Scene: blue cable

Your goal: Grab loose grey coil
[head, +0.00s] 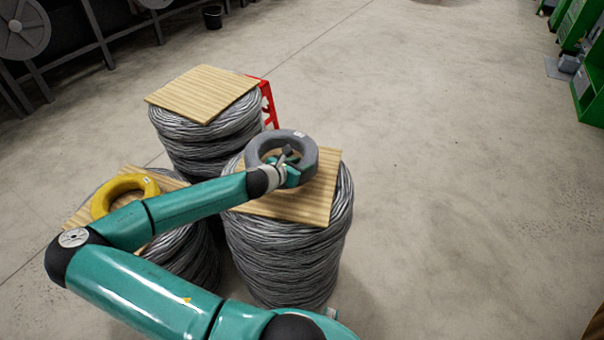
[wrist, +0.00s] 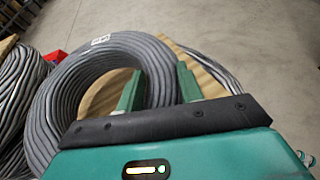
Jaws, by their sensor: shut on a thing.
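The loose grey coil (head: 262,143) is a thick ring with a small white label, over a wooden board (head: 310,200) on top of a large wire spool. My gripper (head: 291,172) is at the coil's near right side. In the wrist view the gripper's two green fingers (wrist: 158,88) straddle the right side of the grey coil (wrist: 62,98), one inside the ring and one outside. The gripper is shut on the coil. I cannot tell whether the coil touches the board or is lifted off it.
A yellow coil (head: 101,199) lies on a board over another spool at left. A third spool (head: 205,143) with a bare board (head: 203,92) stands behind. A red frame (head: 268,103) is beside it. Open concrete floor (head: 450,190) lies to the right, with green equipment (head: 590,85) far right.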

